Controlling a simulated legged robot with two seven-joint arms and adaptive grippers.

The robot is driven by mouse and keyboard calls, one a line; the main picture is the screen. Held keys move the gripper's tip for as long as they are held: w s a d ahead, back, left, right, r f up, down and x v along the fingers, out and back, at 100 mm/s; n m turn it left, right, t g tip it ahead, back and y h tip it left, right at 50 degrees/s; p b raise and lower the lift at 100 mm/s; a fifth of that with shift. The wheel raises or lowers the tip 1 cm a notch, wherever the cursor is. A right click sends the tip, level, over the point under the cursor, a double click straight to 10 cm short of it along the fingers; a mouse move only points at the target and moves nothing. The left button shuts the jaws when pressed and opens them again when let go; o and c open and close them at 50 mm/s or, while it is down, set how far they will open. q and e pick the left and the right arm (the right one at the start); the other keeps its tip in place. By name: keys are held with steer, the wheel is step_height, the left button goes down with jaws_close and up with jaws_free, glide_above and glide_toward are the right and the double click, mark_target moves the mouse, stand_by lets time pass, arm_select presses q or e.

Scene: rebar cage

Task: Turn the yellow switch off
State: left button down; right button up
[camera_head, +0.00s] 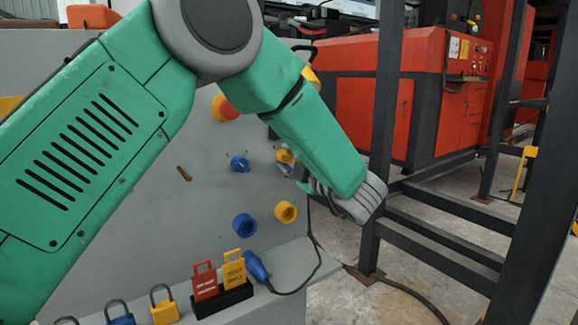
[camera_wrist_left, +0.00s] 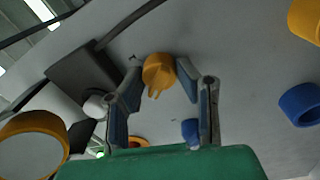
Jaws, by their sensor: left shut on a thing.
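The head view shows part of the yellow switch (camera_head: 284,156) beside my left gripper (camera_head: 296,172), whose fingers are largely hidden by my green forearm and wrist. My right gripper is in neither view.
The grey panel (camera_head: 205,190) also carries a blue knob (camera_head: 240,163), a blue ring (camera_head: 244,227) and a yellow ring (camera_head: 285,212). Padlocks and red and yellow tags (camera_head: 205,282) stand on the ledge below. A dark metal frame (camera_head: 386,110) rises right of my wrist.

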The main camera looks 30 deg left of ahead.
arm_select(q)
steer(key=shift+f+n, duration=0.2)
steer(key=shift+n, duration=0.1)
stand_by(0.4)
steer(key=c, duration=1.2)
jaws_free()
steer(key=shift+r, duration=0.1)
